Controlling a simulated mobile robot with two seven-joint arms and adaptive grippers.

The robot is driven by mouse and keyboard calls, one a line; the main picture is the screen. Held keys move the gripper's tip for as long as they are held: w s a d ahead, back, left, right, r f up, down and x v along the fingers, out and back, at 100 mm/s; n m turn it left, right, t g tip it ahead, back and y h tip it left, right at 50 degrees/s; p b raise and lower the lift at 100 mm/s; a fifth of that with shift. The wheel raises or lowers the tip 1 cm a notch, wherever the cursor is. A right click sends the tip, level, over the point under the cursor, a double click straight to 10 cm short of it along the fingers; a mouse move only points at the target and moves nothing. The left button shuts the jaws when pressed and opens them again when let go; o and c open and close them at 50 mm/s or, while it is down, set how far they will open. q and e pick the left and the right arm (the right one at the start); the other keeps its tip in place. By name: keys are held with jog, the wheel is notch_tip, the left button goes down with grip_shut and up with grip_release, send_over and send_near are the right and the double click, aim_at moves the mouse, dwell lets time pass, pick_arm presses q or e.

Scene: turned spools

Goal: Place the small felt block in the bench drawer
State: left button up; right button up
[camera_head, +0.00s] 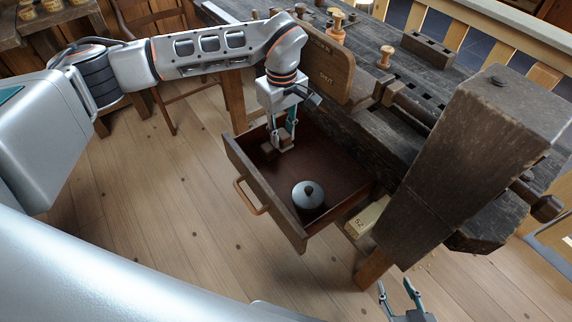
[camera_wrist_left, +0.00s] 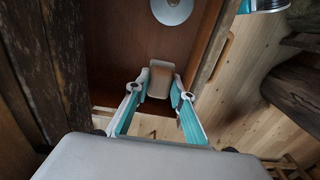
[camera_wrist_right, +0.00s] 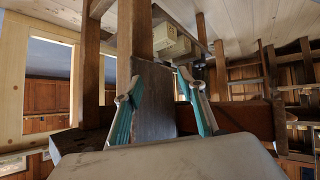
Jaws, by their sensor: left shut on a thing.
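The bench drawer (camera_head: 243,182) is pulled open from the workbench. My left gripper (camera_head: 283,141) reaches down into its far left part. In the left wrist view, my left gripper (camera_wrist_left: 160,87) is shut on the small felt block (camera_wrist_left: 160,82), which has a brown face and a pale grey edge. The block is between the fingertips, over the drawer's brown floor. I cannot tell whether it touches the floor. My right gripper (camera_head: 401,291) is low at the bottom of the head view. In the right wrist view, its fingers (camera_wrist_right: 158,88) are apart with nothing between them.
A grey round lidded thing with a dark knob (camera_head: 308,194) sits in the drawer's near part. The workbench (camera_head: 372,140) carries several turned spools (camera_head: 386,57) and an upright wooden board (camera_head: 325,66).

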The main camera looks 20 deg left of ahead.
pick_arm(q)
notch_tip(320, 180, down, 8)
jog(key=shift+r+b, duration=0.1)
jog(key=shift+b, duration=0.3)
jog(key=shift+f, duration=0.75)
notch_tip(320, 180, down, 4)
jog(key=shift+r+b, duration=0.1)
jog(key=shift+b, duration=0.3)
pick_arm(e)
jog(key=shift+w+d+f, duration=0.25)
jog(key=shift+w+f, duration=0.1)
jog(key=shift+f, duration=0.1)
pick_arm(q)
jog(key=o, duration=1)
pick_arm(e)
jog(key=shift+s+f, duration=0.1)
jog(key=shift+s, duration=0.05)
jog(key=shift+f, duration=0.1)
